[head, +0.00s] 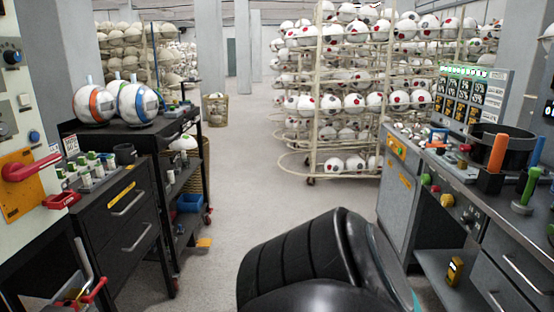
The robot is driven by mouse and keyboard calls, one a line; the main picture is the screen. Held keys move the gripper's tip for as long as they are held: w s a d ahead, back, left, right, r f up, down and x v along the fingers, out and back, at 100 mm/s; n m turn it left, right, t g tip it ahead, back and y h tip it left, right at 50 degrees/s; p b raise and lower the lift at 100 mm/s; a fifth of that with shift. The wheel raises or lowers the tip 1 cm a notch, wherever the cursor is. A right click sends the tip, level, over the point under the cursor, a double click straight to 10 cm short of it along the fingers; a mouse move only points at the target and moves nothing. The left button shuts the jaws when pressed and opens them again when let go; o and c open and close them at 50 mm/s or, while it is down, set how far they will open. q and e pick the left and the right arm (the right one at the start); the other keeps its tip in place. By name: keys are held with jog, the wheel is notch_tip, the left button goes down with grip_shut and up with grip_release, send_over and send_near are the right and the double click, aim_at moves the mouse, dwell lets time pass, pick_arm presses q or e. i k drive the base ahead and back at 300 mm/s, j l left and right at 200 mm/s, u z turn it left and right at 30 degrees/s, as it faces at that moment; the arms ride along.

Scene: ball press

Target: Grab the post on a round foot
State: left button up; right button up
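A green post on a round foot (526,190) stands upright on the right-hand workbench, near the right edge of the head view. Its foot is a pale green disc resting on the bench top. An orange post in a dark square block (495,160) stands just to its left and a little farther back, apart from it. Neither of my grippers shows in the head view, so nothing is seen touching the post.
A black round tub (500,148) stands behind the posts, and a control panel (475,95) behind that. Drawers (515,270) sit below the bench. A black cart (115,195) with balls is at left. Ball racks (350,100) stand behind; the middle floor is clear.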

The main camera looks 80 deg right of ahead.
aim_at(522, 206)
jog(key=l+z, duration=0.1)
jog(key=z, duration=4.35)
jog(key=i+j+z, duration=0.2)
jog(key=j+z, duration=0.15)
jog(key=j, duration=0.2)
jog(key=i+j+z, duration=0.2)
jog(key=j+z, duration=0.1)
jog(key=j, duration=0.4)
jog(key=i+j+z, duration=0.1)
jog(key=j, duration=0.4)
jog(key=i+j, duration=0.1)
jog(key=j, duration=0.35)
jog(key=i+j, duration=0.1)
jog(key=j, duration=0.35)
jog(key=i+j, duration=0.1)
jog(key=j, duration=0.4)
jog(key=i+j+z, duration=0.1)
jog(key=j, duration=0.35)
